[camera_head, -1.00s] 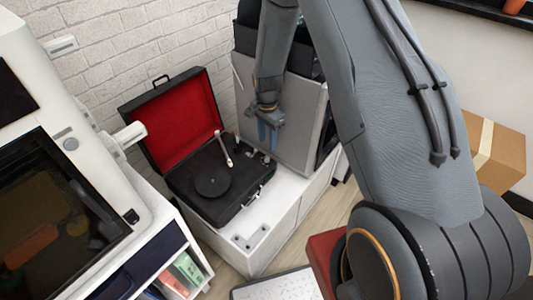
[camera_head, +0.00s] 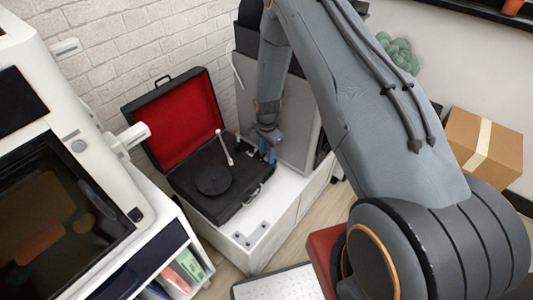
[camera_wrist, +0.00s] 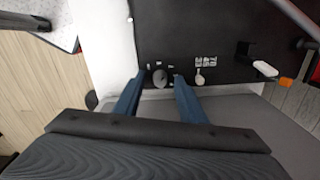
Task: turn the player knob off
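The record player (camera_head: 233,201) is a black case with its red-lined lid open, on a white cabinet. Its dark platter (camera_head: 213,180) and white tonearm (camera_head: 224,148) show in the head view. My gripper (camera_head: 267,153) is low at the player's right back corner. In the wrist view my gripper (camera_wrist: 160,78) has its two blue fingers apart. A small round grey knob (camera_wrist: 160,77) on the black deck (camera_wrist: 185,35) appears between the fingertips; I cannot tell if they touch it. Another light knob or switch (camera_wrist: 199,78) is just right of the fingers.
A grey box-like speaker (camera_head: 297,122) stands right behind my gripper. A white machine (camera_head: 60,150) stands at the left, with a white shelf unit below it. A cardboard box (camera_head: 484,145) is at the right. The brick wall is behind the player.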

